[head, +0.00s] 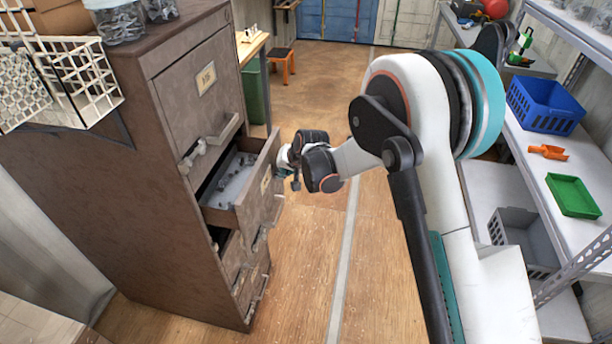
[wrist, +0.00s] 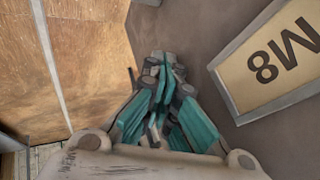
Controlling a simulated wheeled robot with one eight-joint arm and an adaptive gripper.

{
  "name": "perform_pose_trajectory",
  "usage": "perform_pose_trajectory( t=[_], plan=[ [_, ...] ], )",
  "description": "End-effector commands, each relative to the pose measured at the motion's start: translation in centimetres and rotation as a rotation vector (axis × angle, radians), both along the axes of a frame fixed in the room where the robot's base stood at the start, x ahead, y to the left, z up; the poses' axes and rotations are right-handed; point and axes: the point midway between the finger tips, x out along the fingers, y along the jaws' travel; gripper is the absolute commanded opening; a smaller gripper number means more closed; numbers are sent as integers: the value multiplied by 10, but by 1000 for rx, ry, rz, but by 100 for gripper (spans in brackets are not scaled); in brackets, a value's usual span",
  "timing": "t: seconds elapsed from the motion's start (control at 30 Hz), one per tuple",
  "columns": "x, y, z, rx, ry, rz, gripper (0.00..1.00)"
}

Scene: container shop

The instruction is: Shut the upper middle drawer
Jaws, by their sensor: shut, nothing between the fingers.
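The brown cabinet (head: 150,130) stands at the left of the head view. Its upper middle drawer (head: 268,190), second from the top, is pulled out and shows grey metal parts inside. In the wrist view, the drawer front (wrist: 225,30) carries a tan label reading M8 (wrist: 270,65). My gripper (head: 285,158) is at the outer side of this drawer front, near its far end. In the wrist view the teal-padded fingers (wrist: 165,75) are together and empty, close to the front beside the label. I cannot tell whether they touch it.
The top drawer (head: 200,90) is shut. Shelves with a blue crate (head: 545,104) and a green tray (head: 573,195) line the right. The floor between is clear.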

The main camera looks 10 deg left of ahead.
Motion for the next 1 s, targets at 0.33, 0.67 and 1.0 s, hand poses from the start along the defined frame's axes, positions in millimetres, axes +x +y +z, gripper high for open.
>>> perform_pose_trajectory(
  t=[0.33,0.67,1.0],
  plan=[
    [2,82,0,1,0,3,0],
    [4,116,0,1,0,0,0],
    [4,120,1,2,0,0,0]
  ],
)
